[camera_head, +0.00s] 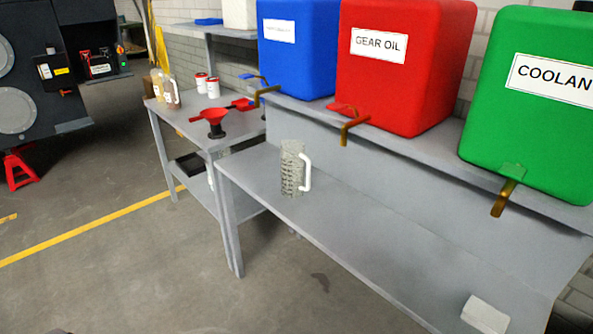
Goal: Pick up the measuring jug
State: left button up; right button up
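The measuring jug (291,169) stands upright on the grey bench (345,220), near its left end. It is grey and translucent with dark markings on its side. Its white handle (306,173) points to the right. Neither of my grippers shows in the head view, and nothing touches the jug.
Blue (298,45), red GEAR OIL (400,65) and green COOLANT (535,100) tanks stand on a shelf above the bench, with taps overhanging it. A white block (485,315) lies at the bench's right end. A side table (190,128) holds red funnels and bottles. The floor in front is clear.

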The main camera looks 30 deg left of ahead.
aim_at(293, 157)
jog(key=i+j+u, duration=0.1)
jog(key=u, duration=0.3)
jog(key=i+j+u, duration=0.2)
jog(key=u, duration=0.2)
jog(key=i+j+u, duration=0.15)
jog(key=u, duration=0.25)
jog(key=i+j, duration=0.2)
jog(key=i, duration=0.1)
